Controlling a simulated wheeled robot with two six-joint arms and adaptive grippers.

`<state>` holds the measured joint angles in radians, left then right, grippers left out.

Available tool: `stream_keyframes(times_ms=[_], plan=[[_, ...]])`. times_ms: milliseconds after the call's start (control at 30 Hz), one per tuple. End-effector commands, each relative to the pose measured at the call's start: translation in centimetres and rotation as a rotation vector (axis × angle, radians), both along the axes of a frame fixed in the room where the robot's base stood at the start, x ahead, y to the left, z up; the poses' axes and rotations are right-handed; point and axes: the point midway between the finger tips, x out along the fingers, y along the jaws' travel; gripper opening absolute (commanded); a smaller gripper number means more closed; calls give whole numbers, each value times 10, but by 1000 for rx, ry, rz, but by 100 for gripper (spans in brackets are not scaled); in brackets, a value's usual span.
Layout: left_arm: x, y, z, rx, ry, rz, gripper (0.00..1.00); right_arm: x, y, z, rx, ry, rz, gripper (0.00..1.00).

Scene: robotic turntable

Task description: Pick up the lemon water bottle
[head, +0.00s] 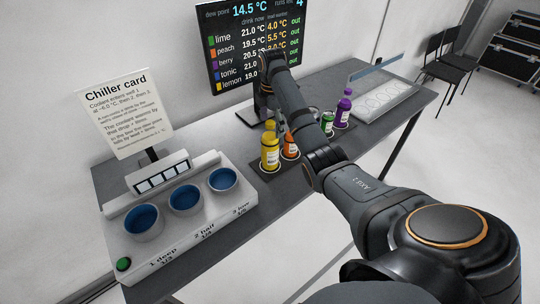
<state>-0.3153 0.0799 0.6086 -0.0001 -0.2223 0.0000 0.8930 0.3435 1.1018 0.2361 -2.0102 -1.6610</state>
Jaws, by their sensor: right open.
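The lemon water bottle (270,150) is yellow with a yellow cap and a pale label. It stands upright at the left end of a row of bottles on a dark mat on the table. My right arm reaches in from the lower right and bends down behind the row. My right gripper (266,108) is open, dark and small against the screen, above and close to the yellow bottle's cap. I cannot tell whether it touches anything. The arm hides part of the row. My left gripper is not in view.
Orange (290,147), green (327,124) and purple (343,108) bottles stand to the right. A chiller (185,225) with three blue wells sits at the left, by a card (124,110). A screen (235,75) stands behind; a white tray (385,98) lies at the far right.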

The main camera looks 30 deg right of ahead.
Motion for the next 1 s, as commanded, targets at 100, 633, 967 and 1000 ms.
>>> stream_keyframes(times_ms=[100,633,967,1000], plan=[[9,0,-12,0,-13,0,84,0,0,-12,0,-2,0,89],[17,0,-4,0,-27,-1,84,-4,6,-61,0,-2,0,89],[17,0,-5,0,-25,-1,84,-4,6,-61,0,-1,0,63],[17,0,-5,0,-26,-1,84,-4,6,-61,0,-1,0,58]])
